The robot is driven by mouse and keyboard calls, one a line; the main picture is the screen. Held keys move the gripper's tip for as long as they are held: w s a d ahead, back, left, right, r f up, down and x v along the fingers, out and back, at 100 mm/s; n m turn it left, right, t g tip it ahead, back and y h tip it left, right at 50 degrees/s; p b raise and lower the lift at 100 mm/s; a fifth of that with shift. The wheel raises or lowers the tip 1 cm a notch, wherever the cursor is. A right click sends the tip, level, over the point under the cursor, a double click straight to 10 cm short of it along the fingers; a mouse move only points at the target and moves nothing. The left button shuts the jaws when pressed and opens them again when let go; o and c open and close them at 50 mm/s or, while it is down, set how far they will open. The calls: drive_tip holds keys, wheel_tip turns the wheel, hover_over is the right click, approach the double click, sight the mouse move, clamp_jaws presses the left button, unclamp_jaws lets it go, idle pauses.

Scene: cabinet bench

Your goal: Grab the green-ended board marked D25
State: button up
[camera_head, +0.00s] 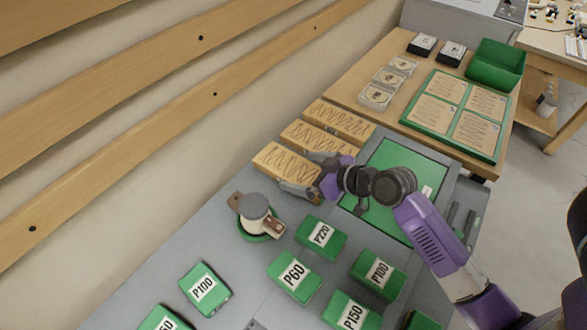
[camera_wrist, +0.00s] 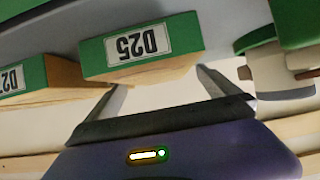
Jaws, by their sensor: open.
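The D25 board (camera_wrist: 137,45) shows its green end and white label, upside down, in the wrist view, with pale wood behind the end. It appears to be the nearest of three wavy-marked wooden boards in the head view (camera_head: 283,168), beside the round pot. My gripper (camera_head: 299,172) is at that board's right end. In the wrist view my open gripper (camera_wrist: 158,84) has one finger towards each side of the board. Its jaws hold nothing; whether the fingers touch the board cannot be told.
Another green-ended board (camera_wrist: 22,78) is close on the left in the wrist view. The pot (camera_head: 256,212) stands close on the other side. Several green P-labelled blocks (camera_head: 294,277) lie in front. A green mat (camera_head: 400,158) lies under my arm.

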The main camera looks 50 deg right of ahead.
sight(296, 169)
drive_tip(key=shift+x, duration=1.75)
drive_tip(key=shift+d, duration=0.1)
drive_tip(key=c, duration=1.6)
